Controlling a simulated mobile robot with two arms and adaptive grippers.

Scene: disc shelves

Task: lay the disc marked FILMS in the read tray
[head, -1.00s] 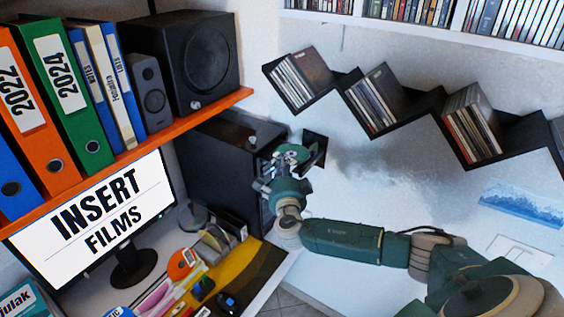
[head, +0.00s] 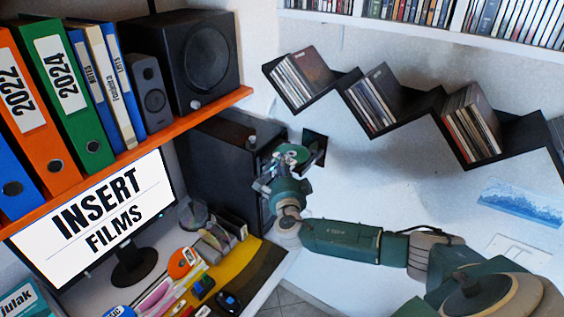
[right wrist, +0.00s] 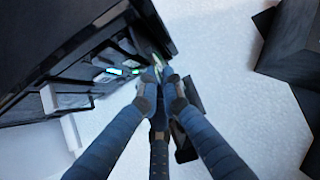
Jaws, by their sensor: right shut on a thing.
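My right gripper (head: 290,160) is at the front right edge of a black upright case (head: 215,165) in the head view. In the right wrist view the two fingers (right wrist: 160,82) are brought together on a thin disc, mostly hidden between the tips. I cannot read any marking on it. The fingertips are close to the case's dark front (right wrist: 85,60), which has several ledges and small green-white lights (right wrist: 114,71). I cannot clearly make out the read tray or tell whether the disc touches it. My left gripper is not in view.
A screen (head: 95,215) reads "INSERT FILMS". An orange shelf (head: 150,140) with binders and a speaker (head: 193,62) overhangs the case. A black zigzag shelf (head: 415,112) holds several disc cases.

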